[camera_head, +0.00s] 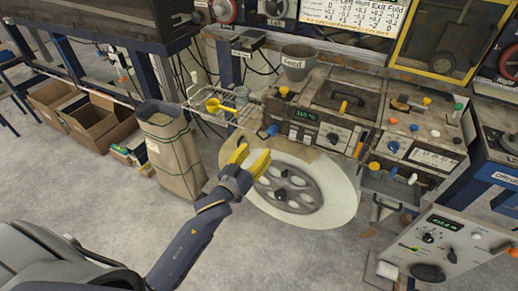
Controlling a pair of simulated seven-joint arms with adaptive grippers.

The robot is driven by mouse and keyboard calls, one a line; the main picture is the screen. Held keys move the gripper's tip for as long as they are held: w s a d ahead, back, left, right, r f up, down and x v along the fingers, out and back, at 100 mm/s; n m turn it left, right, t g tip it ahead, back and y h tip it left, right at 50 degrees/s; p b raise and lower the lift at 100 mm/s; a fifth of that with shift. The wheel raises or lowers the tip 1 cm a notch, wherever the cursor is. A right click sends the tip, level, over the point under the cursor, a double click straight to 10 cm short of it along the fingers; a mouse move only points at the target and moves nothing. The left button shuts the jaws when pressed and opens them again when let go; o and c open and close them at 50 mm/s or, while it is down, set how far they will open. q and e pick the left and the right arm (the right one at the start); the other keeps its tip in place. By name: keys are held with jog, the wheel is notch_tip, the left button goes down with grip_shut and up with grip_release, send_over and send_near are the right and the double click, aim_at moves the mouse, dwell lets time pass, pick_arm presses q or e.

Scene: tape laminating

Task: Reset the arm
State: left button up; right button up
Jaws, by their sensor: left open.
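My left gripper (249,159) has yellow fingers, held apart with nothing between them. Its arm comes in from the bottom left. The gripper is in front of the left edge of a large white reel with a grey spoked hub (286,189), and hides a small part of it. I cannot tell whether they touch. My right gripper is not in view. The machine with control panels (326,131) stands behind and above the reel, with a green display, knobs and levers.
A brown sack (171,150) stands on the floor left of the gripper. A wire rack (224,112) holds a yellow scoop (222,106). Cardboard boxes (98,122) stand further left. A control box (447,243) is at the lower right. The grey floor is clear in front.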

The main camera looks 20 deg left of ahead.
pick_arm(q)
jog(key=shift+s, duration=0.1)
dwell(0.5)
notch_tip(320, 180, down, 23)
jog(key=a+m+g+y, duration=0.1)
jog(key=a+m+g, duration=0.2)
jog(key=g, duration=0.1)
jog(key=s+a+f+g, duration=0.1)
jog(key=s+f, duration=0.2)
jog(key=f, duration=0.4)
jog(key=s+f+g+y, duration=0.1)
jog(key=s+f+g, duration=0.15)
jog(key=f, duration=0.35)
jog(key=s+a+f, duration=0.1)
jog(key=s+f, duration=0.3)
jog(key=f, duration=0.3)
jog(key=s+a+f+m+g, duration=0.1)
jog(key=s+f+g, duration=0.4)
jog(key=s+f, duration=1.35)
jog(key=s+f+g, duration=0.2)
jog(key=s, duration=1)
jog(key=s+d+f+g, duration=0.1)
jog(key=s+f+g, duration=0.1)
jog(key=s, duration=1)
jog(key=shift+f+y, duration=0.4)
jog(key=shift+f, duration=0.15)
